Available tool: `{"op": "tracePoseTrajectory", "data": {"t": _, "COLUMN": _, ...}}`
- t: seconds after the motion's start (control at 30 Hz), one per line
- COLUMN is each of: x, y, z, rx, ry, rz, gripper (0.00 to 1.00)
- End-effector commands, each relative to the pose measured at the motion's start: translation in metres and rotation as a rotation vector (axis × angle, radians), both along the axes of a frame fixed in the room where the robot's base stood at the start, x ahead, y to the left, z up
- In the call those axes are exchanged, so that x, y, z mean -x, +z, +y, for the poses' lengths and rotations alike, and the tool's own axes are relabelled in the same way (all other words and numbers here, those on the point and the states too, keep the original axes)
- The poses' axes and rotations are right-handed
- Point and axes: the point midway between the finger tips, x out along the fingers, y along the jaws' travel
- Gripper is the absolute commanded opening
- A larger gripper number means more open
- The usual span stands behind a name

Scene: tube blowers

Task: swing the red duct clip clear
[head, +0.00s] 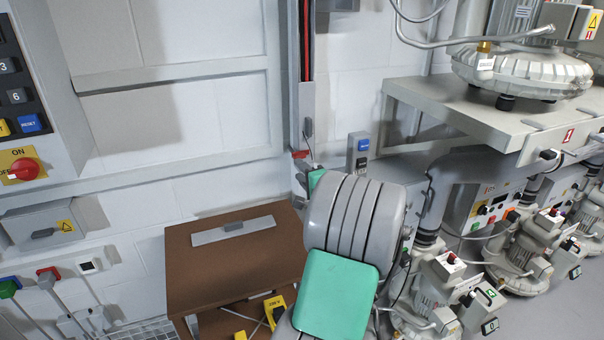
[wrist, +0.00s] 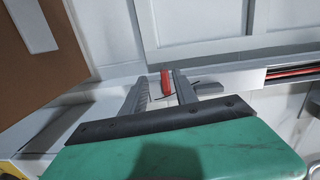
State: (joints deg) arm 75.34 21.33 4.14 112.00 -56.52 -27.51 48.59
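The red duct clip (wrist: 166,83) shows in the wrist view as a small upright red piece near the top of my gripper (wrist: 160,82). My gripper's two dark fingers are apart, and the clip appears between their tips. I cannot tell whether either finger touches it. In the head view the red clip (head: 301,154) is a small red piece on the vertical wall duct (head: 307,100), just above my arm. A grey clip (wrist: 208,87) sits on the duct just right of the fingers.
A brown box-like top (head: 225,262) with a grey strip stands left of my arm. A blue-buttoned switch box (head: 358,150) is on the wall just right of the duct. Blowers and a grey shelf (head: 455,105) fill the right side. Red and black cables (wrist: 300,68) show in the duct.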

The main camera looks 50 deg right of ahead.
Motion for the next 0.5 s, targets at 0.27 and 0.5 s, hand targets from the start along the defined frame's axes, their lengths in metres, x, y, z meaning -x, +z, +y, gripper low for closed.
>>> {"op": "tracePoseTrajectory", "data": {"t": 0.27, "x": 0.000, "y": 0.003, "z": -0.035, "rx": -0.031, "ry": -0.053, "rz": -0.076, "gripper": 0.35}}
{"op": "tracePoseTrajectory", "data": {"t": 0.5, "x": -0.037, "y": 0.002, "z": -0.057, "rx": -0.030, "ry": -0.054, "rz": -0.073, "gripper": 0.35}}
